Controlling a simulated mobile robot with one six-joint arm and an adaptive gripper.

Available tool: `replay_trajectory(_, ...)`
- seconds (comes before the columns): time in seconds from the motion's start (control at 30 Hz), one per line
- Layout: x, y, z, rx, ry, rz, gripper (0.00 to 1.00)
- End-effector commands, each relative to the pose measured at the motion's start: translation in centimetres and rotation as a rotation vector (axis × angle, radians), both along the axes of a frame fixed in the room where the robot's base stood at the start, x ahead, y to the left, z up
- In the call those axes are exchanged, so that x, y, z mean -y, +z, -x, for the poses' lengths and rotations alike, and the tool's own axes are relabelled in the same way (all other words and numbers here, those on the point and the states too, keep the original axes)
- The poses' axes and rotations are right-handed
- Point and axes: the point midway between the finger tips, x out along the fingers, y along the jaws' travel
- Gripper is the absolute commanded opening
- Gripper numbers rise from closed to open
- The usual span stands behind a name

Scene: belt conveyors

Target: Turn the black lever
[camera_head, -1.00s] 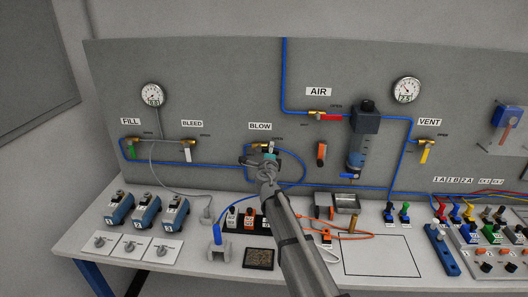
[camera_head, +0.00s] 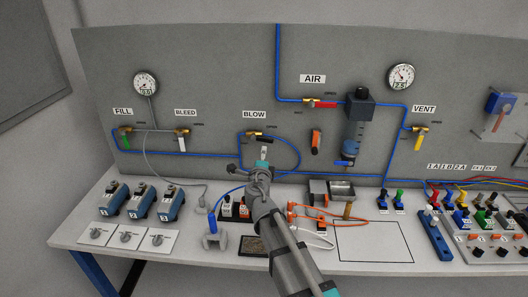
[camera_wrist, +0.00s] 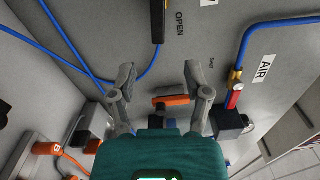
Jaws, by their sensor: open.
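The black lever (camera_head: 269,137) is on the brass valve under the BLOW label (camera_head: 254,114). It lies roughly level, pointing right from the valve body. In the wrist view the black lever (camera_wrist: 158,24) shows at the top edge, beside the printed word OPEN. My gripper (camera_head: 263,150) is just below the lever in the head view, in front of the panel. In the wrist view the two fingers of my gripper (camera_wrist: 158,76) are spread with nothing between them. The lever is beyond the fingertips, apart from both. Exact depth to the panel is hard to tell.
A blue hose (camera_head: 297,150) loops right of the valve. An orange-handled part (camera_head: 316,141) and the red AIR valve lever (camera_head: 322,104) are to the right. Boxes and cables crowd the bench below. The panel immediately left of BLOW is mostly free, crossed by blue tubing.

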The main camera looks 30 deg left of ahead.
Motion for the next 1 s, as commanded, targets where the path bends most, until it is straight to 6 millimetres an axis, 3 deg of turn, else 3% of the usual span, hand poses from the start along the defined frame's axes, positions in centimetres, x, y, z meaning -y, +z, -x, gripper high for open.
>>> replay_trajectory(0.47, 0.4, 0.0, 0.9, 0.0, 0.0, 0.0, 0.63)
replay_trajectory(0.67, 1.0, -0.1, 0.5, -0.015, -0.015, -0.025, 0.26)
replay_trajectory(0.8, 3.0, -0.4, -0.4, -0.067, -0.063, -0.116, 0.0)
replay_trajectory(1.0, 9.0, -1.5, -2.8, -0.205, -0.211, -0.398, 0.0)
